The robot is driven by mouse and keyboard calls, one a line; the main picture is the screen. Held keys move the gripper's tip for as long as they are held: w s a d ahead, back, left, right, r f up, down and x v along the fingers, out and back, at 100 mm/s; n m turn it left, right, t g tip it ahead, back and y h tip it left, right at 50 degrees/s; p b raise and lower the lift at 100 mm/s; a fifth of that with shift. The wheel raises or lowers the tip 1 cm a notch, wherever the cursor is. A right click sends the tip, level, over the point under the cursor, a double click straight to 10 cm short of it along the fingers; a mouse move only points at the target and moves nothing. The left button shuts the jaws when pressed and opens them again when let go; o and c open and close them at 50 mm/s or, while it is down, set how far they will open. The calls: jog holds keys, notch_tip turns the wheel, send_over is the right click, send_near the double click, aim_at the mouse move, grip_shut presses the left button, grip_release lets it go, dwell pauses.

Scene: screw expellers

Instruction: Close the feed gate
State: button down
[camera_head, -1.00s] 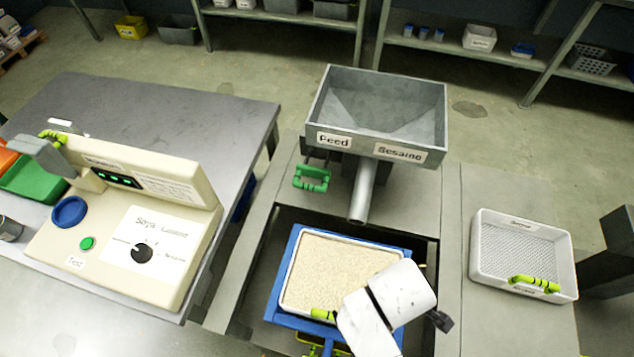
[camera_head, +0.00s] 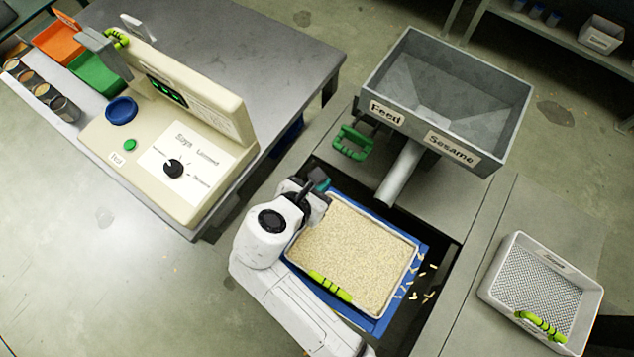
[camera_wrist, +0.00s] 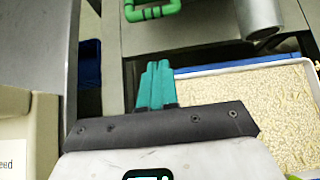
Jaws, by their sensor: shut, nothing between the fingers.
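The green feed gate handle (camera_head: 353,143) sticks out under the left front of the grey hopper (camera_head: 462,122), which is labelled Feed and Sesame. The handle also shows at the top of the wrist view (camera_wrist: 152,10), partly cut off by the frame edge. My gripper (camera_head: 320,181) has teal fingertips pressed together and holds nothing. It is near the tray's upper left corner, apart from the handle. In the wrist view my fingertips (camera_wrist: 158,72) point toward the handle across a gap. The gate plate itself is hidden under the hopper.
The hopper's spout (camera_head: 400,174) hangs above a tray full of pale seed (camera_head: 355,250) with a lime handle. Several loose pieces lie at its right. A beige tester (camera_head: 175,150) stands on the left table. A mesh-bottomed tray (camera_head: 545,285) sits at right.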

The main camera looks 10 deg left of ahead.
jog(key=w+d+f, duration=0.2)
jog(key=w, duration=0.5)
jog(key=shift+w+d+f+p, duration=0.25)
jog(key=shift+d+f+p, duration=0.05)
jog(key=shift+d+p, duration=0.15)
